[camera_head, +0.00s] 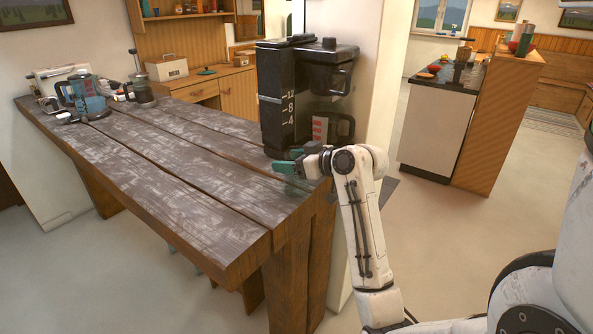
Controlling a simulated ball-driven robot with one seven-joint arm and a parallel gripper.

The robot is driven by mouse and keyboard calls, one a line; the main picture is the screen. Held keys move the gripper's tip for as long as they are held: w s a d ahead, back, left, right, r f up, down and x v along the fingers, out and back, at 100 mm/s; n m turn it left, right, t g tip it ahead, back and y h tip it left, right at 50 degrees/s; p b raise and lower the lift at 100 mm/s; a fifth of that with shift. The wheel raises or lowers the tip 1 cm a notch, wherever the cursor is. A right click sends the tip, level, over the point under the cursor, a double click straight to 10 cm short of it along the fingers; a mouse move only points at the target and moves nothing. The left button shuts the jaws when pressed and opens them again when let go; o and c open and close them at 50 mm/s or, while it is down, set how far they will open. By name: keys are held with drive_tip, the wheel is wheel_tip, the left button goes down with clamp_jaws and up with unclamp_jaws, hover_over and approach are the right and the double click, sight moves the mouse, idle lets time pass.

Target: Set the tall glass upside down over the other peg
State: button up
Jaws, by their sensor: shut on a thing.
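My gripper (287,167), with green fingers, is low over the right end of the wooden table (190,195), just in front of the black coffee maker. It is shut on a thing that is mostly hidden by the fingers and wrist. A faint clear patch below the fingers fits the tall glass, but its outline and which way up it is cannot be made out. I cannot make out either peg in this view.
The black coffee maker (275,97), with 12, 8 and 4 marks, stands close behind my gripper. A blue pitcher (90,97) and a French press (141,90) stand at the table's far left end. The middle planks are clear, with gaps between them.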

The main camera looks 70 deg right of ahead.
sight(290, 148)
drive_tip(key=c, duration=0.6)
drive_tip(key=shift+r, duration=0.65)
drive_tip(key=shift+c, duration=0.2)
wheel_tip(290, 148, up, 2)
drive_tip(key=shift+s+r+b, duration=0.1)
drive_tip(key=shift+r+b, duration=0.1)
drive_tip(key=shift+b, duration=0.2)
drive_tip(key=s+a+r+p, duration=0.6)
drive_tip(key=s+r, duration=0.3)
drive_tip(key=s, duration=0.2)
drive_tip(key=shift+s+a+r, duration=0.25)
drive_tip(key=shift+a, duration=0.35)
